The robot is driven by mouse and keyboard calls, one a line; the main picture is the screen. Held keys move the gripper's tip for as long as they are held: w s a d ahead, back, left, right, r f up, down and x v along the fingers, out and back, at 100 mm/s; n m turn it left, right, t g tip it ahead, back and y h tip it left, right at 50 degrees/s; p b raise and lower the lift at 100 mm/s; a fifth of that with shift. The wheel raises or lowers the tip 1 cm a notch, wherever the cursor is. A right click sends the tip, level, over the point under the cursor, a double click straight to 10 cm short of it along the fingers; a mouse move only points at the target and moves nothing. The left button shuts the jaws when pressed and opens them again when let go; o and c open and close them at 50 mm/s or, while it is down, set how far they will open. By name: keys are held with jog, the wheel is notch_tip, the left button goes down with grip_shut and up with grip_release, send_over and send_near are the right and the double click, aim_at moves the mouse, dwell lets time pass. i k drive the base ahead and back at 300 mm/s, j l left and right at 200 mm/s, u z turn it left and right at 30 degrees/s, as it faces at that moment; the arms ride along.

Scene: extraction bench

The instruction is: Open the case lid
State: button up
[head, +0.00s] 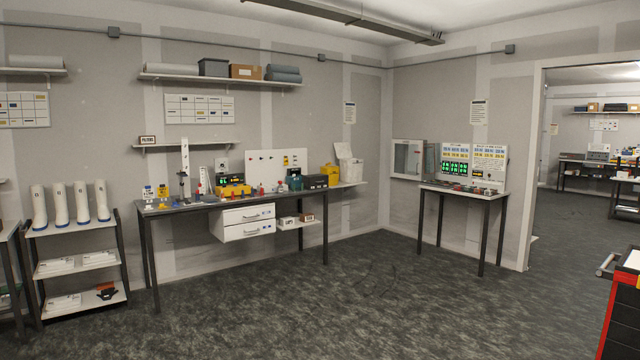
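No case with a clearly readable lid stands out at this distance. A low dark box (315,181) sits near the right end of the long bench (235,200), and I cannot tell whether it is the case or whether it has a lid. Beside it is a yellow box (329,170). Another yellow item (234,190) sits mid-bench below a small green display. My gripper is not in view.
A smaller table (462,189) with display boards stands at the right, near a wall cabinet (408,158). A shelf rack (80,267) with white boots is at left. A red and black cart (622,315) stands at the right edge.

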aim_at(310, 180)
jog(key=i+z, duration=0.2)
jog(key=i, duration=8.55)
jog(key=i+u, duration=0.3)
jog(key=u, duration=0.15)
jog(key=i+l+u, duration=0.2)
jog(key=u, duration=0.25)
jog(key=i+u, duration=0.1)
jog(key=u, duration=3)
